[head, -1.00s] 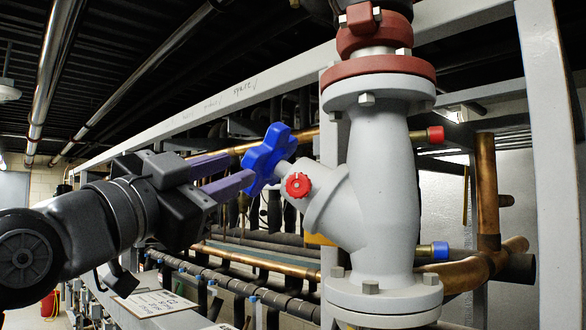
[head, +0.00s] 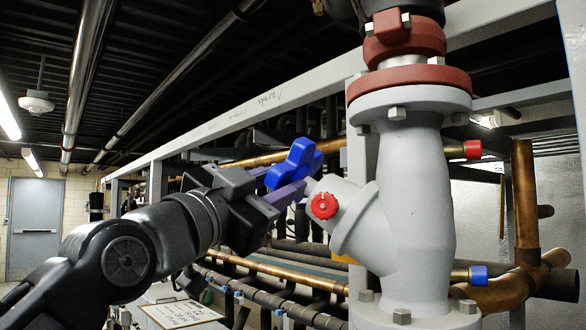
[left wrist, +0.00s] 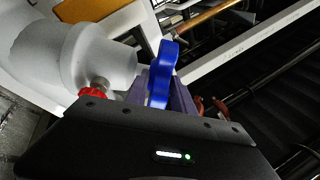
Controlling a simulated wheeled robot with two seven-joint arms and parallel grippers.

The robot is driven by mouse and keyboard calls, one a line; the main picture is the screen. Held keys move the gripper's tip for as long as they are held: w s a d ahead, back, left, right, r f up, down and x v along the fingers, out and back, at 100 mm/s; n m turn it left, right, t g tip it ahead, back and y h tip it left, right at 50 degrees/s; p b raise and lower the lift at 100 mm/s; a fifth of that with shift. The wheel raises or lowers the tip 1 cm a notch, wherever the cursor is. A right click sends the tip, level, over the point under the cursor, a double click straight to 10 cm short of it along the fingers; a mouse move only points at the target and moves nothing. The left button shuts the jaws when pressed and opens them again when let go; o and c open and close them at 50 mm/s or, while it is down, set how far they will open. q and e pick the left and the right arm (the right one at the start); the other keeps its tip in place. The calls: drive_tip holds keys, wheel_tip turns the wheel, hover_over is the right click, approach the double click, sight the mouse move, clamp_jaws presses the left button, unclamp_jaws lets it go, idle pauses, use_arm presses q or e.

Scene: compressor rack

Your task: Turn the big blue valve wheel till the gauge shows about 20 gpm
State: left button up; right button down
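The big blue valve wheel (head: 293,165) has rounded lobes and sits on a stem at the angled grey branch of the valve body (head: 410,200). My left gripper (head: 286,184) is at the wheel, with one purple finger on each side of it. The left wrist view shows the blue wheel (left wrist: 163,72) edge-on between the two fingers of the left gripper (left wrist: 161,88). The fingers stand apart around it; firm contact is not clear. The right gripper is not in view. No gauge face shows in either view.
A small red knob (head: 324,206) on the valve branch is close to the fingers. Copper pipes (head: 523,190) run at the right and behind. A grey frame beam (head: 230,122) crosses behind the wheel. A white tag board (head: 180,313) is below the arm.

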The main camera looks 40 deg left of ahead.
sight(293, 177)
use_arm(q)
drive_tip(key=p+x, duration=0.1)
drive_tip(key=x, duration=0.2)
drive_tip(key=shift+w+r, duration=0.1)
drive_tip(key=shift+w, duration=0.1)
drive_tip(key=shift+c, duration=0.2)
clamp_jaws()
